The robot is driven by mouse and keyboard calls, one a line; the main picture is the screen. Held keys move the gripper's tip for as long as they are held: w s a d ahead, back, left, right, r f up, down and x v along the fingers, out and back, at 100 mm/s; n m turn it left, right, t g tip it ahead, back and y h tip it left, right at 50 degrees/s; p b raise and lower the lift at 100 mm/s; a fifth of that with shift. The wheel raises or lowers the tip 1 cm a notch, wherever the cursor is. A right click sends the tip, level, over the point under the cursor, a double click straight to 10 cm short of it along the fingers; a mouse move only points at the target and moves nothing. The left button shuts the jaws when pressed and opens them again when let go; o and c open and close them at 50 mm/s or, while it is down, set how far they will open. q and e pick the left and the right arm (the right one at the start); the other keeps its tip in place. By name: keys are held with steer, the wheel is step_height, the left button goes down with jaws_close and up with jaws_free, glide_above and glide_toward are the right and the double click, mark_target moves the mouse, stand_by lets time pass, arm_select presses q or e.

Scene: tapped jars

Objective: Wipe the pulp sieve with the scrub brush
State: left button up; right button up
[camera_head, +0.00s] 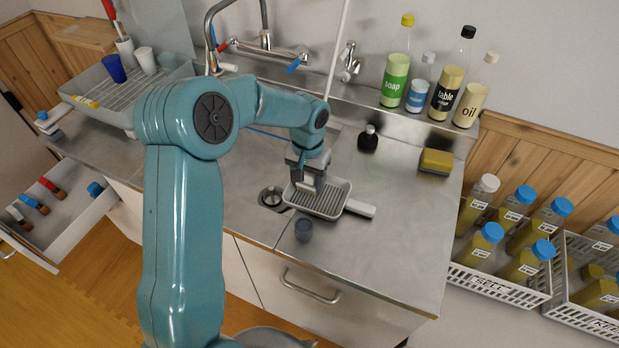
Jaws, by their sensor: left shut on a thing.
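The pulp sieve (332,203) is a shallow grey tray with a ribbed bottom and a pale handle pointing right. It lies on the steel counter below my left gripper. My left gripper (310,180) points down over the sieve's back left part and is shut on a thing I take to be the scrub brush. The fingers and wrist hide most of that thing. I cannot tell whether it touches the sieve. My right gripper is not in view.
A small dark cup (304,229) stands in front of the sieve. A dark bottle (368,139) and a yellow sponge (436,161) are behind and to the right. Several bottles line the back ledge. A drying rack (125,98) stands left. Bottle crates (503,284) are at right. The counter's right part is clear.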

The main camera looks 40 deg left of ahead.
mark_target(327, 199)
arm_select(q)
steer(key=shift+f, duration=0.15)
stand_by(0.3)
steer(key=shift+d, duration=0.1)
steer(key=shift+w+d+b, duration=0.1)
steer(key=shift+w+d, duration=0.35)
steer(key=shift+d, duration=0.4)
steer(key=shift+w+d+b, duration=0.1)
steer(key=shift+w+d, duration=0.35)
steer(key=shift+d, duration=0.4)
steer(key=shift+w+d+b, duration=0.1)
steer(key=shift+w+d, duration=0.35)
steer(key=shift+d, duration=0.4)
steer(key=shift+s, duration=0.15)
steer(key=shift+s+d+f+b, duration=0.1)
steer(key=shift+s+b, duration=0.2)
steer(key=shift+b, duration=0.05)
steer(key=shift+s+d+b, duration=0.2)
steer(key=shift+s+b, duration=0.1)
steer(key=shift+s, duration=0.4)
steer(key=shift+a, duration=0.1)
